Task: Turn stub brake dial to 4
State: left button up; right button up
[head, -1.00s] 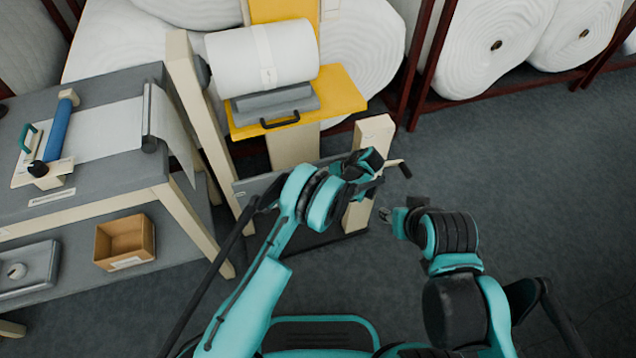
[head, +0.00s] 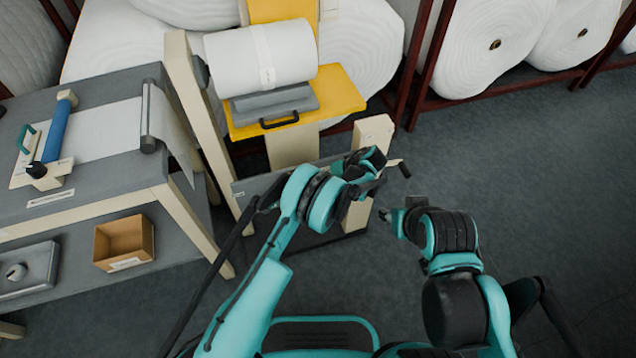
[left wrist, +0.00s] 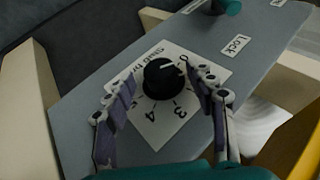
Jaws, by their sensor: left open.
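The stub brake dial is a black round knob (left wrist: 159,79) on a white number plate (left wrist: 161,131) in the left wrist view. A pale mark on its top lies towards the upper right, on the side of the 0. The 3 and 4 are printed below the knob, nearer my gripper. My left gripper (left wrist: 166,101) is open, one finger on each side of the knob; contact is not clear. In the head view my left gripper (head: 376,178) is by the cream post (head: 373,132), and the dial is hidden. My right gripper (head: 386,214) hangs over the floor, its opening unclear.
A grey panel (left wrist: 85,100) carries the dial, a "Lock" label (left wrist: 236,45) and a teal-ended handle (left wrist: 229,7). A crank handle (head: 404,170) sticks out beside the post. A white roll (head: 262,58) rests above a yellow shelf (head: 345,92). Floor at right is clear.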

pick_arm(q)
jog(key=v, duration=1.1)
